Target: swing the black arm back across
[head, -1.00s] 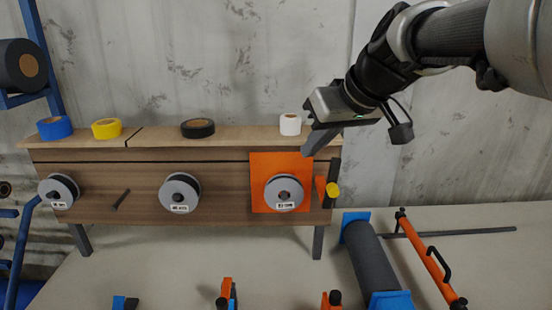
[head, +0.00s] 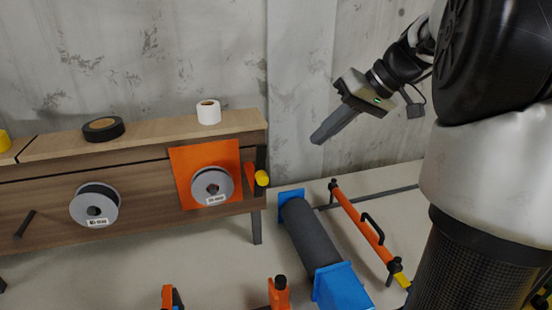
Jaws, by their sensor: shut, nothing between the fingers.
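An upright black arm (head: 261,159) stands at the right end of the wooden bench, beside an orange square panel (head: 180,168). A yellow knob (head: 262,178) and a small orange bracket (head: 249,175) are at its lower part. The arm stands clear of the grey reel (head: 211,187) on the panel. My gripper (head: 319,137) is shut and empty, in the air to the right of the black arm and higher in the picture, apart from it. Its fingers point down and left.
A white roll (head: 208,113) and a black roll (head: 103,129) lie on the bench top (head: 150,126). Another reel (head: 95,205) is on the bench front. A dark roller with blue ends (head: 311,236) and an orange bar (head: 362,222) are on the floor at right.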

